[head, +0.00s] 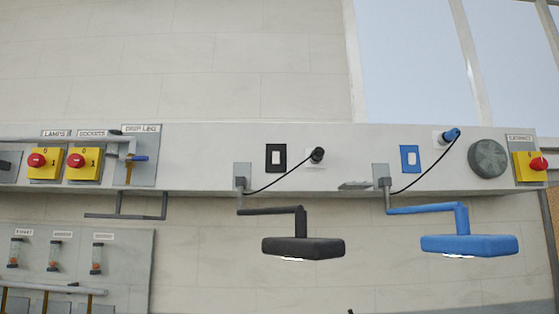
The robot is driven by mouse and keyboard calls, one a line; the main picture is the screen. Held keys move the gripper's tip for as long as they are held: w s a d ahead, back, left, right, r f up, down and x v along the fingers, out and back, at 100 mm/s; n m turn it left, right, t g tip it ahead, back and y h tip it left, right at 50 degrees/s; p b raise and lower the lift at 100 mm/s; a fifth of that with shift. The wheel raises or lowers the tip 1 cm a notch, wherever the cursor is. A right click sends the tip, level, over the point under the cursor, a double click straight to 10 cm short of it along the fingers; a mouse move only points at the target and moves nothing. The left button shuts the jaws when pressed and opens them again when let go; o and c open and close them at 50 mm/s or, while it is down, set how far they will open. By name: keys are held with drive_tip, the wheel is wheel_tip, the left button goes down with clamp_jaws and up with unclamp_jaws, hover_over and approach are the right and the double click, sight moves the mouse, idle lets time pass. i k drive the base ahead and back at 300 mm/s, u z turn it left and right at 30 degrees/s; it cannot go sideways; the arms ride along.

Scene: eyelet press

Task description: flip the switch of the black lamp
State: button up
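The black lamp (303,247) hangs on a dark bent arm below a pale wall rail, right of the middle of the head view. A white strip shows on its underside; I cannot tell if it is lit. A black-framed switch (268,158) with a pale rocker sits on the rail above the lamp. I cannot tell which way the rocker is tipped. A black cable runs from the lamp's grey bracket (242,178) to a black plug (317,155) right of the switch. My gripper cannot be made out in this view.
A blue lamp (468,245) with a blue-framed switch (410,158) and blue plug (451,134) is to the right. Yellow boxes with red knobs (82,164) sit left, another (529,166) far right. Nothing covers the black-framed switch.

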sight(275, 155)
drive_tip(key=z, duration=0.05)
drive_tip(key=i, duration=1)
drive_tip(key=u, duration=0.05)
